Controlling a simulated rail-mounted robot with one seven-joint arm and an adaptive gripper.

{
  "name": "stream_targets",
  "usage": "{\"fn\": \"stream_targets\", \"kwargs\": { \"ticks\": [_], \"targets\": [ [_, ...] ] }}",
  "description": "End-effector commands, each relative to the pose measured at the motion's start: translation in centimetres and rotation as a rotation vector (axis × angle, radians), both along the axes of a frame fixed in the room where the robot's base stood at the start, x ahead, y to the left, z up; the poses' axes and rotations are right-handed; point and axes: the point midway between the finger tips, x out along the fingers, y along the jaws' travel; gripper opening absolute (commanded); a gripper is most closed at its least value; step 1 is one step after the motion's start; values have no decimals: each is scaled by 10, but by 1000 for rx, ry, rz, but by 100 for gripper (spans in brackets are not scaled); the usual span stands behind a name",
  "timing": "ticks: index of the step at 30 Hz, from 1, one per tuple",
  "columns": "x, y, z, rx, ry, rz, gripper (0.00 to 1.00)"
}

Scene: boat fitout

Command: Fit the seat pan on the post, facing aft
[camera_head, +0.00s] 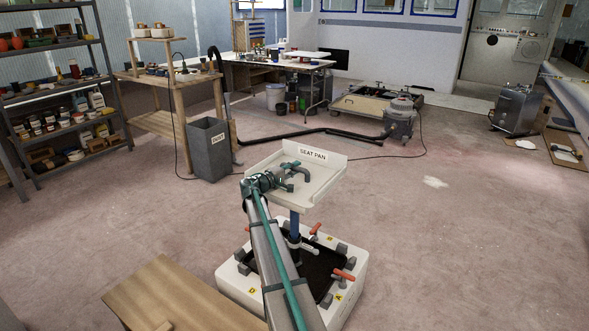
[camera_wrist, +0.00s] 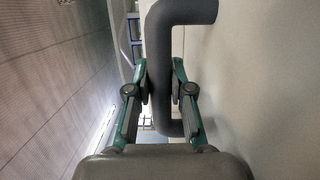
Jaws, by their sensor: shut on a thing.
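The seat pan (camera_head: 322,190), a pale tray with raised edges and a "SEAT PAN" label on its far edge, is in the middle of the head view. My gripper (camera_head: 286,178) is shut on its dark grey bent handle (camera_head: 301,173). In the wrist view my gripper's fingers (camera_wrist: 160,90) close on both sides of the handle (camera_wrist: 160,60), with the pan's pale surface (camera_wrist: 250,80) at right. The blue post (camera_head: 295,224) shows below the pan. The pan hides the post's top, so I cannot tell whether they touch.
A white base (camera_head: 235,280) with a black recess, grey blocks, red handles and letters stands around the post. A wooden bench (camera_head: 180,295) is at front left. A grey bin (camera_head: 210,150) and a vacuum (camera_head: 399,120) with hose stand behind. Floor at right is mostly clear.

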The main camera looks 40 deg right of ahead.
Motion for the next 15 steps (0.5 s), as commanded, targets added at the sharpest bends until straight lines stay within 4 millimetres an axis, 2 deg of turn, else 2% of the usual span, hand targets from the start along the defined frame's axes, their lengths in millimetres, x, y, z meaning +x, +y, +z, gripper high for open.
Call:
{"fn": "stream_targets", "kwargs": {
  "ticks": [15],
  "targets": [
    [0,0,-15,-4,0,0,0]
  ]
}}
